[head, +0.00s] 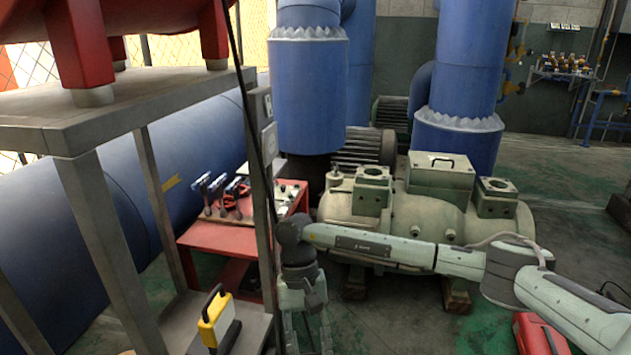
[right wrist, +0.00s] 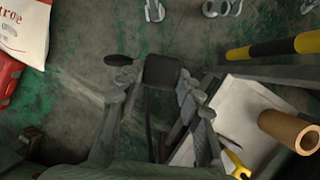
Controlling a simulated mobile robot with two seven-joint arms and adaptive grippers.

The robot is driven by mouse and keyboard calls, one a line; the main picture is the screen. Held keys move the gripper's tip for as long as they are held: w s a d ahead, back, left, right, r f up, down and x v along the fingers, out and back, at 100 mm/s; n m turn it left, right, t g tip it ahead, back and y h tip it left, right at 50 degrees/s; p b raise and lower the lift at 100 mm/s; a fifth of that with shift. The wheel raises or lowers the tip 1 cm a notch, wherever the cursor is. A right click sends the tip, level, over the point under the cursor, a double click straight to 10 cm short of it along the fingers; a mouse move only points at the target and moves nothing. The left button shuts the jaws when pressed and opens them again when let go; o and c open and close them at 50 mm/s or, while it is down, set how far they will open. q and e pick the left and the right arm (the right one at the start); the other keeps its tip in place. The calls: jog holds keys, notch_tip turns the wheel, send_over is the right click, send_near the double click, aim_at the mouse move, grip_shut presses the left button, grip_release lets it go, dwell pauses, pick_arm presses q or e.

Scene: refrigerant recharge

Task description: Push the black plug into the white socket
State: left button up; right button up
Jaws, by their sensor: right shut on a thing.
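My right gripper (head: 308,338) hangs low beside the grey stand in the head view, at the end of the arm coming in from the right. In the right wrist view its two fingers (right wrist: 155,88) are shut on a dark block, apparently the black plug (right wrist: 162,70). A thin dark cord runs from the block back between the fingers. The plug cannot be made out in the head view. I cannot pick out the white socket in either view. My left gripper is not in view.
The grey stand (head: 115,124) is close at left, with a yellow-and-black case (head: 216,319) on its lower shelf. A red tool bench (head: 222,237) and a beige compressor (head: 420,205) stand behind. The wrist view shows a striped bar (right wrist: 275,48), cardboard tube (right wrist: 289,130) and white sack (right wrist: 25,30).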

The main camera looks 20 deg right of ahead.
jog(key=w+a+r+m+y, duration=0.3)
jog(key=w+r+m+y, duration=0.35)
jog(key=m, duration=0.55)
jog(key=w+a+r+m+y, duration=0.35)
jog(key=w+r+m, duration=0.55)
jog(key=m, duration=0.4)
pick_arm(q)
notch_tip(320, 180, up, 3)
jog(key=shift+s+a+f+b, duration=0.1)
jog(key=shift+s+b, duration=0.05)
jog(key=shift+b, duration=0.4)
pick_arm(e)
jog(key=w+d+r+m+t, duration=0.5)
jog(key=d+r+m+t, duration=0.1)
jog(key=d+m+t, duration=0.3)
jog(key=w+d+r+m+t, duration=0.6)
jog(key=d+r+m+t, duration=0.1)
jog(key=d+m+t, duration=0.2)
jog(key=shift+m+t+h, duration=0.3)
jog(key=shift+m+t, duration=0.3)
jog(key=shift+t, duration=0.2)
jog(key=shift+a, duration=0.2)
